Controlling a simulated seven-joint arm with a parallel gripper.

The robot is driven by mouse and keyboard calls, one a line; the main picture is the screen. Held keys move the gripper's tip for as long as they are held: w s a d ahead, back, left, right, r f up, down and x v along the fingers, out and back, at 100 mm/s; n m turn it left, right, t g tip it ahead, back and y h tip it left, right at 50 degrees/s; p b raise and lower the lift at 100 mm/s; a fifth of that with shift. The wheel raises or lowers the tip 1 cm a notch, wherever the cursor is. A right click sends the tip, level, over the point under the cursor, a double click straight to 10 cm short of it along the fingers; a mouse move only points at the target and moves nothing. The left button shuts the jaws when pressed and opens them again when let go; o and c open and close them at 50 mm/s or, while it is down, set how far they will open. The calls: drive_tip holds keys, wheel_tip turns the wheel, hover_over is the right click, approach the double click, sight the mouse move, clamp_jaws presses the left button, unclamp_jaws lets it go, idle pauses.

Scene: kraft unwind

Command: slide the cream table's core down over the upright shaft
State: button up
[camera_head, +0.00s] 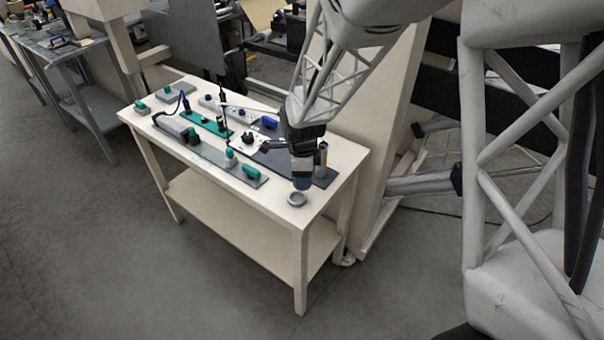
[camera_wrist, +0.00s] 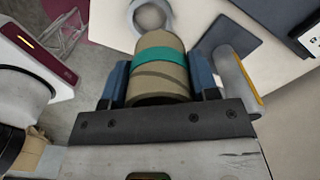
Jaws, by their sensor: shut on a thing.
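The core (camera_wrist: 160,85), a tan cylinder with a teal band, is gripped between the two blue fingers of my gripper (camera_wrist: 160,72) in the wrist view. In the head view my gripper (camera_head: 302,182) points down above the near right end of the cream table (camera_head: 262,197), and its fingers mostly hide the core. A grey upright cylinder (camera_head: 321,160), which looks like the shaft, stands just right of the gripper. It also shows in the wrist view (camera_wrist: 236,76), with a yellow strip along it, right of the core and apart from it.
A pale grey ring (camera_head: 297,199) lies on the table just below my gripper. The grey cylinder stands on a dark plate (camera_wrist: 228,38). Several grey and teal fixtures, including a teal block (camera_head: 251,171), fill the table's left and middle. The near right corner is mostly bare.

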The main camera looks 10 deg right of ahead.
idle(0.3)
drive_tip(key=w+d+r+n, duration=0.3)
drive_tip(key=w+r+n, duration=0.5)
drive_tip(key=w, duration=0.4)
drive_tip(key=w+d+r+n, duration=0.4)
drive_tip(key=w+r+n, duration=0.45)
drive_tip(key=w, duration=0.45)
drive_tip(key=s+f+m, duration=0.4)
drive_tip(key=s+m, duration=1.2)
drive_tip(key=s, duration=0.1)
drive_tip(key=shift+f, duration=0.15)
drive_tip(key=shift+f+m, duration=0.15)
drive_tip(key=shift+m, duration=0.1)
drive_tip(key=shift+f, duration=2.4)
